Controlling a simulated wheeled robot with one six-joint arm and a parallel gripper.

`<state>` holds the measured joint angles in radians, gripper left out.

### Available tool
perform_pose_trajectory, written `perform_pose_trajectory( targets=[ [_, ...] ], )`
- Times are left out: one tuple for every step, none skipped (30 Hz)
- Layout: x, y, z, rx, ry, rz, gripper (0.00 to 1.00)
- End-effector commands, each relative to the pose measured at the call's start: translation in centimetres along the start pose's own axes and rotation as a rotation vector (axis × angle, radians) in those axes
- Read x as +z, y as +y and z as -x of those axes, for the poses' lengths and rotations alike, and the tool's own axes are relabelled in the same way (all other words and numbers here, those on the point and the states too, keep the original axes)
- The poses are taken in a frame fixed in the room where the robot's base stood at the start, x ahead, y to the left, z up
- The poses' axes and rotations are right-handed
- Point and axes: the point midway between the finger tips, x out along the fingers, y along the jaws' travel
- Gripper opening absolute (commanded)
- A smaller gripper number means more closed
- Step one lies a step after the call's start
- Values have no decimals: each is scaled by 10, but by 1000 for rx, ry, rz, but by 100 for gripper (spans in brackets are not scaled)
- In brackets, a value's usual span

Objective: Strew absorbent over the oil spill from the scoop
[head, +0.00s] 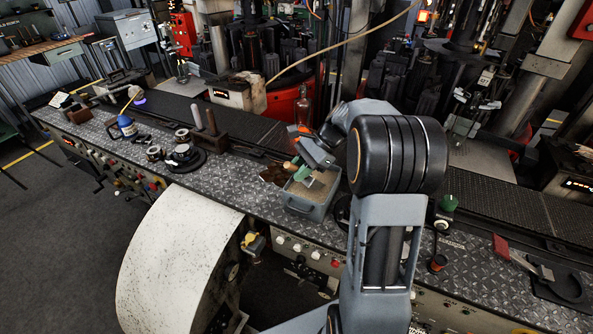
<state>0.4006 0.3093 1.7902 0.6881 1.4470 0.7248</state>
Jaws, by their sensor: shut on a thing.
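A grey open bin (307,211) with tan granules inside stands on the chequered metal bench top, in the middle of the head view. My gripper (302,169) points down over the bin and is shut on a small scoop (317,184) with a green part near the fingers. The scoop's end is at or just above the granules; I cannot tell if it touches them or carries any. A dark brown patch (272,175) lies just left of and behind the bin; I cannot tell whether it is the oil spill.
Left of the bin, the bench (232,181) is bare. Further left are a black round fixture (184,158), small ring parts (154,153) and a blue jug (126,127). A glass bottle (304,106) stands behind my gripper. A red-handled tool (508,252) lies at right.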

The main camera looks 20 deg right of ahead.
Motion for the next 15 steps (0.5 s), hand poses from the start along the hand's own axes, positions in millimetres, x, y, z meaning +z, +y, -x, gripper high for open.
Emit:
perform_pose_trajectory(
  targets=[
    [1, 0, 1, -1, 14, 4, 0],
    [2, 0, 1, -1, 29, 8, 0],
    [3, 0, 1, -1, 59, 15, 0],
    [3, 0, 1, -2, 82, 20, 0],
    [3, 0, 1, -2, 107, 25, 0],
    [3, 0, 1, -2, 129, 29, 0],
    [3, 0, 0, -2, 142, 31, 0],
    [4, 0, 0, -2, 156, 33, 0],
    [5, 0, -1, -2, 179, 39, 0],
    [6, 0, -2, -3, 199, 43, 0],
    [6, 1, -3, -2, 217, 47, 0],
    [7, 1, -4, -4, 238, 50, 0],
    [6, 1, -6, -3, 249, 52, 0],
    [6, 1, -7, -3, 258, 53, 0],
    [5, 2, -10, -3, 269, 55, 0]
  ],
)
